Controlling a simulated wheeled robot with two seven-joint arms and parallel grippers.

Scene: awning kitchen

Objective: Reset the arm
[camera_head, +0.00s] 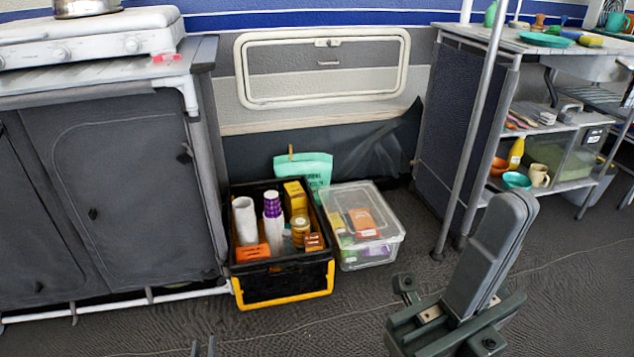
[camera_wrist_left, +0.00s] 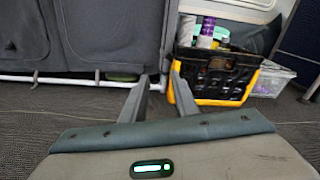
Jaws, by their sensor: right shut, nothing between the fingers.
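My left gripper (camera_wrist_left: 160,82) shows in the left wrist view with its two fingers apart and nothing between them. In the head view only the tips of my left gripper (camera_head: 204,347) show at the bottom edge, in front of the black crate and apart from it. My right gripper (camera_head: 508,205) is large at the lower right of the head view. Its fingers are together, point upward and hold nothing. It stands over open floor, between the camera and the shelf unit.
A black and yellow crate (camera_head: 285,287) with cups and boxes stands on the floor, also in the wrist view (camera_wrist_left: 215,82). A clear bin (camera_head: 372,257) sits beside it. A grey cabinet (camera_head: 125,200) is left, a shelf unit (camera_head: 560,130) right. Front floor is clear.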

